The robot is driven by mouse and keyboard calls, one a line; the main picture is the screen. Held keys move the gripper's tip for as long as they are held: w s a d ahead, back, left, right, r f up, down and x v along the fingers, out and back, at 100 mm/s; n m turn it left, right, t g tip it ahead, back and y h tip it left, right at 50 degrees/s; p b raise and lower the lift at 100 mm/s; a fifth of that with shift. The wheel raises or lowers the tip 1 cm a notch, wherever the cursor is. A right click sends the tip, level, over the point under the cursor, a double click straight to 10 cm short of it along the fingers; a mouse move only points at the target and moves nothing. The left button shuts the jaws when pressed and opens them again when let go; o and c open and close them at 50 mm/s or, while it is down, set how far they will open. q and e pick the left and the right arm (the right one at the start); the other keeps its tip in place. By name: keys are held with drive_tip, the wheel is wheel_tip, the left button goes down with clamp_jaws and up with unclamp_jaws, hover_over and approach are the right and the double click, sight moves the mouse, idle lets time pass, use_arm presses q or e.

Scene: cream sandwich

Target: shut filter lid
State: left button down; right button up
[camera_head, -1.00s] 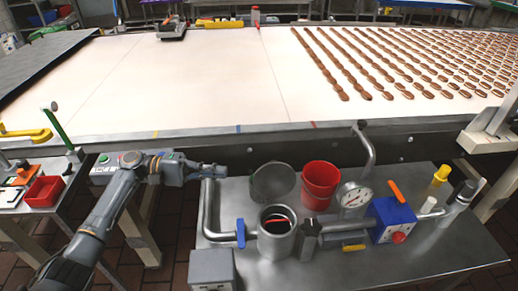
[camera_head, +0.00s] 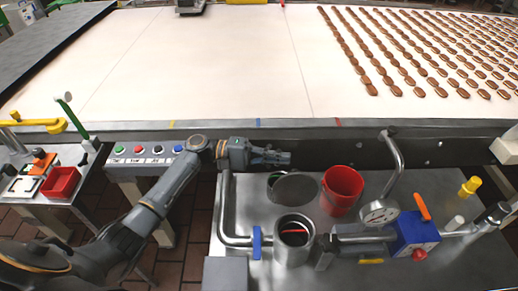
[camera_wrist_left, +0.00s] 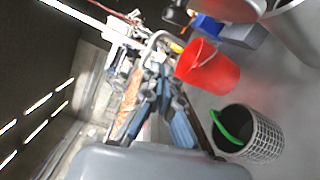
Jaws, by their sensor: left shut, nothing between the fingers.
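The filter housing (camera_head: 294,250) is an open upright metal cylinder on the steel table in the head view, with an orange-red ring visible inside. Its round grey lid (camera_head: 297,188) is raised, behind the opening. My left gripper (camera_head: 288,158) is shut and empty, just behind and above the lid in the picture; I see a gap between them. The wrist view shows my gripper fingers (camera_wrist_left: 158,112) blurred, and I cannot pick out the lid there for sure. My right gripper is not in view.
A red bucket (camera_head: 342,190) stands right of the lid and shows in the wrist view (camera_wrist_left: 208,68). A mesh basket with a green handle (camera_wrist_left: 247,135) is close by. A gauge (camera_head: 380,213), pipes and a blue valve handle (camera_head: 256,243) surround the housing. The conveyor edge (camera_head: 200,128) runs behind.

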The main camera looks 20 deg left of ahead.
sight(294, 186)
use_arm(q)
drive_tip(key=shift+s+d+r+p, duration=0.15)
drive_tip(key=shift+s+d+p, duration=0.2)
drive_tip(key=shift+s, duration=0.25)
drive_tip(key=shift+s+d+r+p, duration=0.1)
drive_tip(key=shift+s+d+p, duration=0.1)
drive_tip(key=shift+s+p, duration=0.3)
drive_tip(key=shift+s+d+r+p, duration=0.15)
drive_tip(key=shift+s+d+p, duration=0.15)
drive_tip(key=shift+s, duration=0.35)
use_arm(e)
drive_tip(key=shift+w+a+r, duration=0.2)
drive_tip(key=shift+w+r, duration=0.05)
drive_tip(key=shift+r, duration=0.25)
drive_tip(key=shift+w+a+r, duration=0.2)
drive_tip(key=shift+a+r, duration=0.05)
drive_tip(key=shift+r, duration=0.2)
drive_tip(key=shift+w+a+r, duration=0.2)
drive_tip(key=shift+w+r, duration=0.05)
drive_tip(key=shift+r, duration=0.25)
use_arm(q)
drive_tip(key=shift+s, duration=0.1)
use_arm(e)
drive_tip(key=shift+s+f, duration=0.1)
